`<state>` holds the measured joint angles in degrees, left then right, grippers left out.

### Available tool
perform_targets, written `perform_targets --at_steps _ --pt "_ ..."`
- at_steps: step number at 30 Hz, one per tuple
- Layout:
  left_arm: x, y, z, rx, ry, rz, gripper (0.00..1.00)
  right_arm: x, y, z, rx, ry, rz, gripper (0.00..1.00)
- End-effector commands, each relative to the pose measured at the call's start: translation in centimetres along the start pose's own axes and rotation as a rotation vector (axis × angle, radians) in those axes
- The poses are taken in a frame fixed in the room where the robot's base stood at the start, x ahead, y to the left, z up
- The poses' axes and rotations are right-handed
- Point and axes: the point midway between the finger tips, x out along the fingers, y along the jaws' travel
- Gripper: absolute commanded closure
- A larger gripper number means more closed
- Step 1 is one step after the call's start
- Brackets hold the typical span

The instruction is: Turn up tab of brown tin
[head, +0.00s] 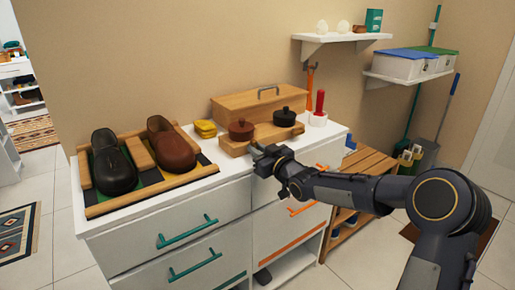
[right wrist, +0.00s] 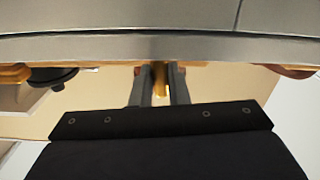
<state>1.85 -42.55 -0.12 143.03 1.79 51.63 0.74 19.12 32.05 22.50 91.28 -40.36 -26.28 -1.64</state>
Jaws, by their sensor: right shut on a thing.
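The brown tin (head: 241,130) sits on the left part of a wooden board (head: 232,149) on the white dresser. A black tin (head: 285,117) sits to its right on the same board, and shows upside down in the right wrist view (right wrist: 65,79). My right gripper (head: 257,150) is at the board's front edge, just in front of the brown tin. In the right wrist view its fingers (right wrist: 161,84) are close together on a thin golden piece (right wrist: 160,75), which looks like the brown tin's tab. The tab's angle cannot be told. My left gripper is out of view.
A shoe tray (head: 152,198) with a black and a brown shoe stands at the left of the dresser. Yellow cloths (head: 205,128), a wooden box (head: 262,105) and a red-handled item (head: 319,103) stand around the board. Wall shelves (head: 342,37) hang at the right.

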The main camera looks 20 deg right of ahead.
Motion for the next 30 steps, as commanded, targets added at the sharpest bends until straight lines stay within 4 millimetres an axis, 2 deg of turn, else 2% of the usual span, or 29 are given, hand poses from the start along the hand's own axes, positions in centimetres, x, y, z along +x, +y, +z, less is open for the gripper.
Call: perform_targets --at_steps 9,24,25,27,30 --pt "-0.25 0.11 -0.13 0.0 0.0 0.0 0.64 -0.05 0.0 0.32 0.101 -0.006 0.0 1.0" --pt "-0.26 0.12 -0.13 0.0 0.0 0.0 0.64 -0.04 -0.05 0.37 0.117 -0.007 -0.001 1.0" --pt "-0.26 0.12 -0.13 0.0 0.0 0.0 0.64 -0.04 -0.05 0.36 0.117 -0.007 -0.001 0.81" --pt "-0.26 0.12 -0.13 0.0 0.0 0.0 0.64 -0.04 -0.04 0.31 0.117 -0.006 -0.001 0.76" --pt "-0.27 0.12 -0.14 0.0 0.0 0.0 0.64 -0.03 -0.03 0.23 0.115 -0.004 0.0 0.76"
